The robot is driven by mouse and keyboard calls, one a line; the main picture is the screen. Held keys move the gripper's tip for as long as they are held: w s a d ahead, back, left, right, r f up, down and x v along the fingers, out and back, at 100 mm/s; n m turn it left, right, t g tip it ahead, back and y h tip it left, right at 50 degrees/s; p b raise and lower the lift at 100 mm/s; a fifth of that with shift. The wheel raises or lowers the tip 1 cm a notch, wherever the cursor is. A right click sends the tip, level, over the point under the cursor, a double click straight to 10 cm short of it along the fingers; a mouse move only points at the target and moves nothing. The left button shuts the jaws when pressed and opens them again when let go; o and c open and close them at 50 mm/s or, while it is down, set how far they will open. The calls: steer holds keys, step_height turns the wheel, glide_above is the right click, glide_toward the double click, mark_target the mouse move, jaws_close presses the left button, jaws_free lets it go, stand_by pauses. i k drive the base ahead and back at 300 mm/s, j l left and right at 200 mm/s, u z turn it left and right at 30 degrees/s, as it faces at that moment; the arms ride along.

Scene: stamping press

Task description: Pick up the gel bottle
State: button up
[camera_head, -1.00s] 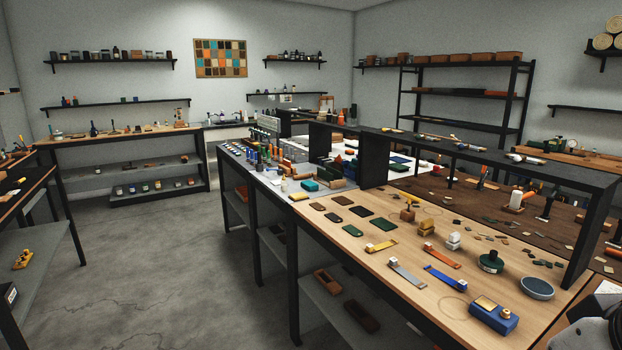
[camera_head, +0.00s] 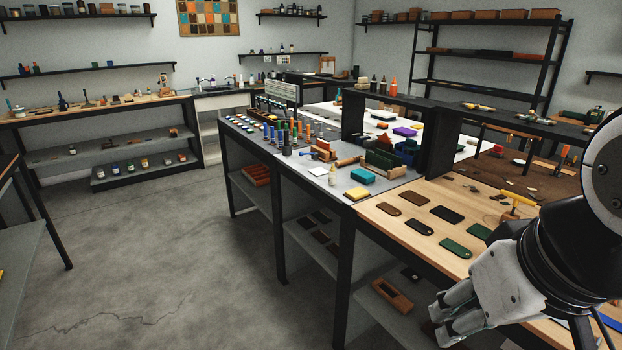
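A small pale bottle (camera_head: 333,176) stands upright on the grey top of the middle bench; it may be the gel bottle, but it is too small to tell. Several dark bottles (camera_head: 373,84) and an orange one (camera_head: 394,87) stand on the raised shelf behind. My gripper (camera_head: 444,318) hangs at the lower right, in front of the wooden bench's edge, well apart from these bottles. Its fingers point down and left, with nothing seen in them. Whether they are open or shut is unclear.
The wooden bench (camera_head: 385,225) holds several dark and green flat pieces. A turquoise block (camera_head: 362,176) and a yellow block (camera_head: 357,194) lie near the pale bottle. A green box (camera_head: 383,160) stands behind. The concrete floor (camera_head: 180,255) to the left is clear.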

mark_target(332, 174)
steer(key=i+j, duration=0.1)
steer(key=i+j+z, duration=0.15)
steer(key=j+z, duration=0.15)
steer(key=z, duration=0.15)
steer(key=j+z, duration=0.3)
steer(key=z, duration=0.15)
steer(key=j+z, duration=0.5)
steer(key=j, duration=3.15)
